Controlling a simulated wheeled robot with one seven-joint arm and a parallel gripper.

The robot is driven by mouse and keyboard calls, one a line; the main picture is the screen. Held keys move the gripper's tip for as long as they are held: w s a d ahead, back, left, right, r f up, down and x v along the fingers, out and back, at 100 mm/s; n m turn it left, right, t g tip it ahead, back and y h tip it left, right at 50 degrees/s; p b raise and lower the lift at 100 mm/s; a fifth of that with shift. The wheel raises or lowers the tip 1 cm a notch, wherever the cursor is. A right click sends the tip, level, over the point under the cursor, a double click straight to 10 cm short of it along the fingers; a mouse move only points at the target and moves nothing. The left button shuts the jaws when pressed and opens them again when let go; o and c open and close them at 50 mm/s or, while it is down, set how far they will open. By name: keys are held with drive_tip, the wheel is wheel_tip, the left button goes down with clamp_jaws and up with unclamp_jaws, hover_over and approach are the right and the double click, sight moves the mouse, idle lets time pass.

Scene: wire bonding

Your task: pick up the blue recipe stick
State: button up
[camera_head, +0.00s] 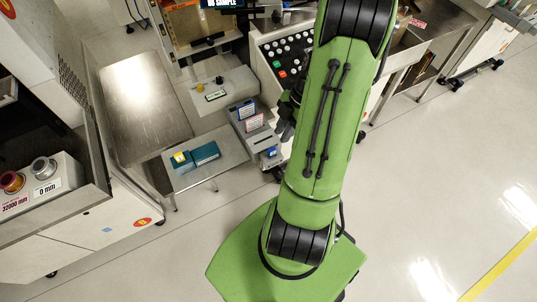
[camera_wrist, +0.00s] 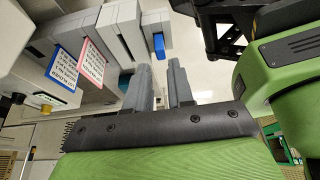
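A small blue piece (camera_wrist: 158,45), which looks like the blue recipe stick, sits at the end of a grey holder (camera_wrist: 125,35) in the wrist view. In the head view, a small blue piece (camera_head: 271,152) shows at the lower end of the grey holder, left of my arm. My gripper (camera_wrist: 160,70) is open, its two grey fingers apart with floor visible between them. The blue piece lies just beyond the fingertips, near the left finger, and appears untouched. In the head view, my gripper is largely hidden beside my green arm.
Blue-edged (camera_wrist: 62,68) and red-edged (camera_wrist: 91,59) label cards stand on the holder near my gripper. A teal box (camera_head: 206,153) lies on a low metal shelf (camera_head: 215,172). A button panel (camera_head: 285,60) stands behind. Open floor (camera_head: 440,180) lies to the right.

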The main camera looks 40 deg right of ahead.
sight(274, 148)
drive_tip(key=b+x, duration=0.2)
drive_tip(key=x, duration=0.6)
drive_tip(key=shift+w, duration=0.1)
drive_tip(key=shift+r, duration=0.1)
clamp_jaws()
